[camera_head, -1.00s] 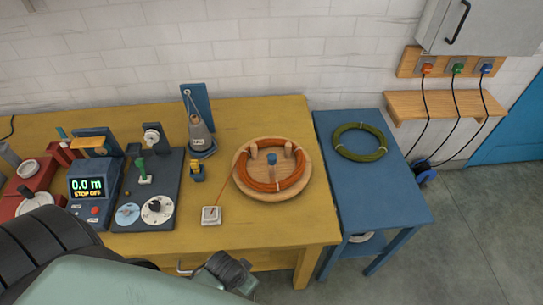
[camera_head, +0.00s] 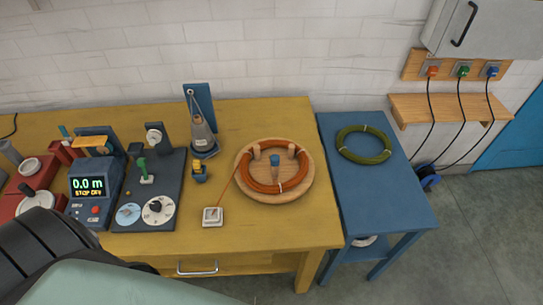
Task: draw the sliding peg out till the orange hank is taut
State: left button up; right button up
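The orange hank (camera_head: 250,181) lies as a ring of loops on a round wooden board (camera_head: 306,186) at the right end of the yellow table. Three pegs stand within the ring. One has a blue top (camera_head: 275,160); the two plain wooden ones stand left (camera_head: 257,152) and right (camera_head: 290,150) of it. I cannot tell which peg slides or how tight the loops are. An orange strand runs from the hank to a small white square block (camera_head: 212,216). Neither of my grippers shows; only parts of my own body fill the lower left.
A display (camera_head: 88,185) reads 0.0 m and STOP OFF, beside a dark panel with dials (camera_head: 158,209). A grey cone (camera_head: 201,132) stands behind. A green coil (camera_head: 363,143) lies on the blue side table (camera_head: 385,200). The yellow tabletop before the board is clear.

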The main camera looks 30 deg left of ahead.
aim_at(275, 158)
jog(key=i+u, duration=0.25)
jog(key=u, duration=0.25)
jog(key=i+l+u, duration=0.1)
jog(key=i+u, duration=0.15)
jog(key=u, duration=0.25)
